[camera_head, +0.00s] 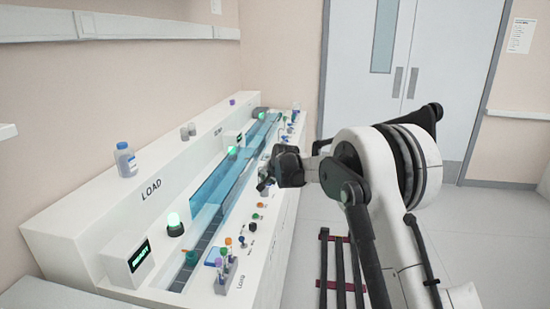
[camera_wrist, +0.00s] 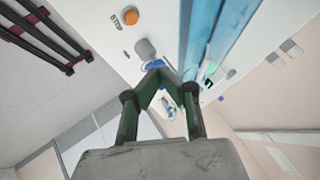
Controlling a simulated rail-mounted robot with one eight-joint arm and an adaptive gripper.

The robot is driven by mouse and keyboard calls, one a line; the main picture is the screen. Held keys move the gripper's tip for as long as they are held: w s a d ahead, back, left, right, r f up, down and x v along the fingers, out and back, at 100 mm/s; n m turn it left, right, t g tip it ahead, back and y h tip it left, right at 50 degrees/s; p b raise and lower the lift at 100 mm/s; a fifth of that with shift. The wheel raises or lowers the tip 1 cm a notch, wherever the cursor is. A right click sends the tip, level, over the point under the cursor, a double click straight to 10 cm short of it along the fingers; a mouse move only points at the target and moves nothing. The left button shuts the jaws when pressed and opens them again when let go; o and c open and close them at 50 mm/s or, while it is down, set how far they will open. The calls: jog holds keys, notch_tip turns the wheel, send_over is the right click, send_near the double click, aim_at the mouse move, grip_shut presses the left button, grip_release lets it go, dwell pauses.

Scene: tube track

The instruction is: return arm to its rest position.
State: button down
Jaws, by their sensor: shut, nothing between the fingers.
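My arm (camera_head: 372,205) is bent and reaches left over the front edge of the white tube track machine (camera_head: 110,205). My gripper (camera_head: 264,183) hangs above the right side of the machine, apart from its surface as far as I can tell. In the wrist view, the dark green fingers of my gripper (camera_wrist: 160,70) come together at the tips, with nothing held between them.
A blue see-through cover (camera_head: 225,170) runs along the track. Capped tubes (camera_head: 222,268) stand in the near LOAD area. A bottle (camera_head: 125,160) and a green lamp (camera_head: 174,224) stand on the machine. Double doors (camera_head: 392,70) are behind.

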jog(key=s+d+r+n+h, duration=0.1)
jog(key=s+d+r, duration=0.45)
jog(key=s, duration=0.35)
jog(key=s+d+r, duration=0.5)
jog(key=s+r, duration=0.1)
jog(key=s, duration=0.3)
jog(key=s+d+r+n+h, duration=0.1)
jog(key=s+d+r, duration=0.5)
jog(key=s, duration=0.3)
jog(key=s+d+f, duration=0.2)
jog(key=s+d, duration=0.1)
jog(key=s, duration=0.8)
jog(key=s+d+f+n+h, duration=0.1)
jog(key=s+d+f, duration=0.2)
jog(key=s, duration=0.8)
jog(key=s+d+f+g, duration=0.1)
jog(key=s+d+f, duration=0.2)
jog(key=s, duration=0.7)
jog(key=shift+s+d+f+h, duration=0.2)
jog(key=shift+s+f+h, duration=0.05)
jog(key=shift+s+h, duration=0.15)
